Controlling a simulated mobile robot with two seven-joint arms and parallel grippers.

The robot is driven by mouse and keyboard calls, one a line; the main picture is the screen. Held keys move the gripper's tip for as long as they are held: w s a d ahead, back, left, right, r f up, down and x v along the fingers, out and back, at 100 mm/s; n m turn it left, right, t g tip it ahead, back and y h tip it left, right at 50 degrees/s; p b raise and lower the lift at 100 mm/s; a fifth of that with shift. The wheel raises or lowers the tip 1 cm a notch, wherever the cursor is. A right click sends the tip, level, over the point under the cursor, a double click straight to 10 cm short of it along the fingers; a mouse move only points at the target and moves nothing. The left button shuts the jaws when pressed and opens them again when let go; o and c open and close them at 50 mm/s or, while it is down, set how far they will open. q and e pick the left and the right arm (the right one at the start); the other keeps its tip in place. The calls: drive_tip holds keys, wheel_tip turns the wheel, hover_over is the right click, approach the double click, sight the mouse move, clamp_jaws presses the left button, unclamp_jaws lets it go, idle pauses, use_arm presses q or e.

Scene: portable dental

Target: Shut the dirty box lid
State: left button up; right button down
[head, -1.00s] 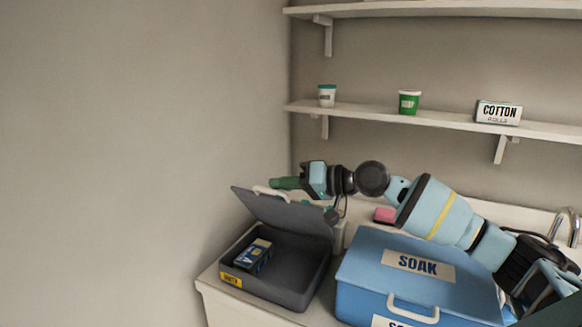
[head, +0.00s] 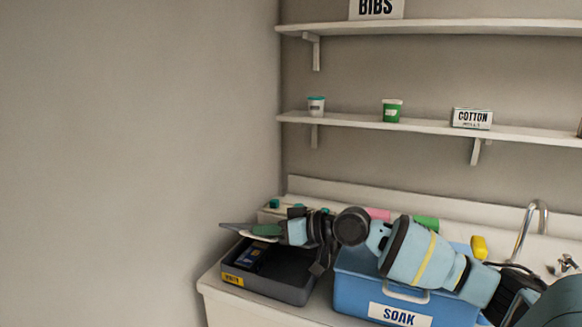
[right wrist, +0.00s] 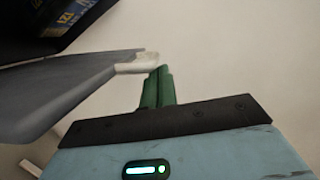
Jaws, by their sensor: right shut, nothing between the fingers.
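The dirty box (head: 292,291) is a dark grey open box with a yellow label, at the left end of the counter. A blue packet (head: 250,255) lies in it. Its grey lid (head: 236,228) stands open above the box, seen nearly edge-on. In the right wrist view the lid (right wrist: 65,92) slants in from the left, with a pale handle (right wrist: 138,63) on its edge. My right gripper (head: 266,230) is shut and empty, its green fingers at the lid. In the wrist view the fingertips (right wrist: 160,75) are beside the handle; I cannot tell whether they touch. My left gripper is out of view.
A blue SOAK box (head: 352,296) stands right of the dirty box, under my right arm. Behind are pink, green and yellow items (head: 479,247) and a tap (head: 537,215). Shelves (head: 420,125) with cups and a cotton box hang above. A bare wall is at left.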

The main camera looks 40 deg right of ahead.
drive_tip(key=shift+s+a+f, duration=0.1)
drive_tip(key=shift+a+f, duration=0.15)
drive_tip(key=shift+f, duration=0.75)
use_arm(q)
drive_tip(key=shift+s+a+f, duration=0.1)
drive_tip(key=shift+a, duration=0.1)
use_arm(e)
drive_tip(key=shift+s+a+f, duration=0.1)
drive_tip(key=shift+a, duration=0.05)
drive_tip(key=r+p, duration=0.2)
drive_tip(key=r, duration=0.1)
drive_tip(key=r+p, duration=0.1)
drive_tip(key=r, duration=0.1)
drive_tip(key=shift+d+r, duration=0.2)
drive_tip(key=shift+d, duration=0.1)
drive_tip(key=shift+s+d+f, duration=0.4)
drive_tip(key=shift+d+f, duration=0.35)
drive_tip(key=shift+f, duration=0.1)
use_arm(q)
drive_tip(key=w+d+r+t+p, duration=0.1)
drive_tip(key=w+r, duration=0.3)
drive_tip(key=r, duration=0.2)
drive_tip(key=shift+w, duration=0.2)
use_arm(e)
drive_tip(key=a+v, duration=0.1)
drive_tip(key=v, duration=0.7)
drive_tip(key=shift+s+d+r, duration=0.2)
drive_tip(key=shift+s+r, duration=0.15)
drive_tip(key=shift+r, duration=0.1)
